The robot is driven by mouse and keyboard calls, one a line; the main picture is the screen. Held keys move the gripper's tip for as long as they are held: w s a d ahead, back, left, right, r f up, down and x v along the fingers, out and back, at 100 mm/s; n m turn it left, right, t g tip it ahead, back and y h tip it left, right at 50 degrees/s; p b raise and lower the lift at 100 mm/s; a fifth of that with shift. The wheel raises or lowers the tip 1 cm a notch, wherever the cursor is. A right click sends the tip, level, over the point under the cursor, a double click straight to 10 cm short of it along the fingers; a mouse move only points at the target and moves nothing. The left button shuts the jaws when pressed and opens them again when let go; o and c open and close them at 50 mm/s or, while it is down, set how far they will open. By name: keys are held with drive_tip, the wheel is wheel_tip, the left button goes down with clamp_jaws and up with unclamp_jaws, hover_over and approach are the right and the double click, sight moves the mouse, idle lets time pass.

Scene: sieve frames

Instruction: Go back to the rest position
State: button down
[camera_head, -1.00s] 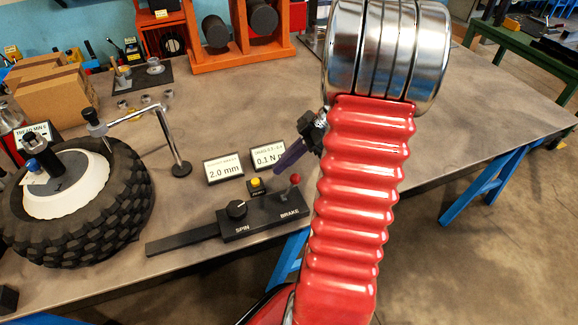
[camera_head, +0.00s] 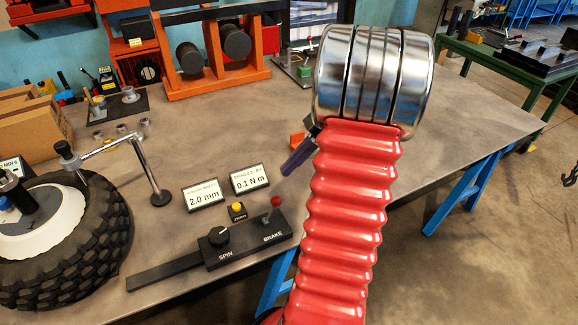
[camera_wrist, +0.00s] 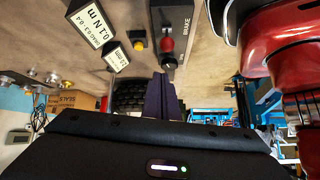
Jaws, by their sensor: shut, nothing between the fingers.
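My gripper (camera_head: 287,170) shows in the head view as a purple finger shape beside my red ribbed arm, partly hidden behind the arm's metal rings. It hangs above the table (camera_head: 330,190), right of the readout signs, and holds nothing. In the wrist view my gripper (camera_wrist: 160,82) appears as two purple fingers pressed together, shut and empty, with no object touching them.
A control box (camera_head: 245,240) with a black knob and red-topped lever stands at the table's front edge. Two signs (camera_head: 203,195) stand behind it. A black tyre (camera_head: 70,275) and thin post (camera_head: 150,180) are at left. The table's right side is clear.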

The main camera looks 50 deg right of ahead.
idle(0.5)
drive_tip(key=s+a+f+m+g+h, duration=0.3)
drive_tip(key=a+m+h, duration=0.15)
drive_tip(key=m, duration=0.95)
drive_tip(key=a+r+n+t+h, duration=0.1)
drive_tip(key=a+r, duration=0.2)
drive_tip(key=a, duration=0.6)
drive_tip(key=a+r+n+t+h, duration=0.1)
drive_tip(key=a+r, duration=0.3)
drive_tip(key=a, duration=0.6)
drive_tip(key=a+r+n+t+h, duration=0.1)
drive_tip(key=a+r, duration=0.3)
drive_tip(key=a, duration=0.5)
drive_tip(key=shift+w+a+t, duration=0.3)
drive_tip(key=shift+a+t, duration=0.1)
drive_tip(key=shift+t, duration=0.1)
